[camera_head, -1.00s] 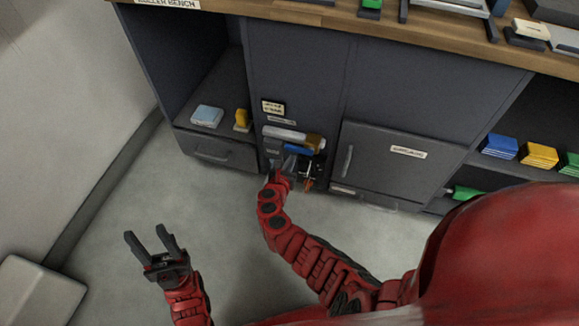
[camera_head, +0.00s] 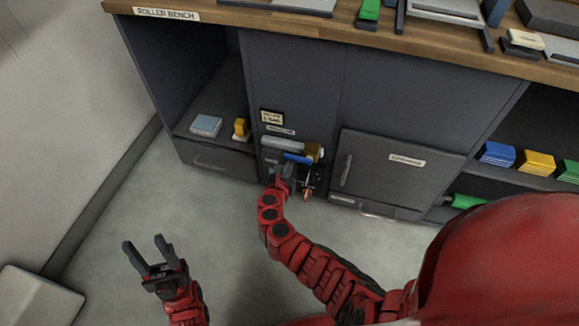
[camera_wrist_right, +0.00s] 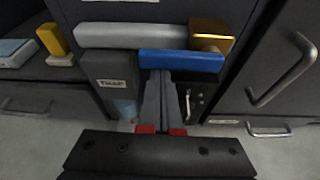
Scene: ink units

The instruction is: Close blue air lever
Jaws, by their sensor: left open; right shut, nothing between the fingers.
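The blue air lever (camera_head: 297,158) is a blue bar on the front of the grey cabinet. In the right wrist view the blue lever (camera_wrist_right: 181,62) lies roughly level, below a pale grey bar (camera_wrist_right: 130,36) with a gold block (camera_wrist_right: 210,35) at its right end. My right gripper (camera_wrist_right: 160,74) is shut and empty. Its fingertips are at the lever's lower edge, left of its middle; I cannot tell whether they touch. In the head view the right gripper (camera_head: 284,168) is just below the lever. My left gripper (camera_head: 150,246) is open and empty above the floor.
A dark block marked TRAP (camera_wrist_right: 112,75) is just left of the right fingers. A closed cabinet door with a handle (camera_wrist_right: 285,70) is to the right. A shelf at left holds a light blue block (camera_head: 206,125) and a yellow piece (camera_head: 241,128). The floor in front is clear.

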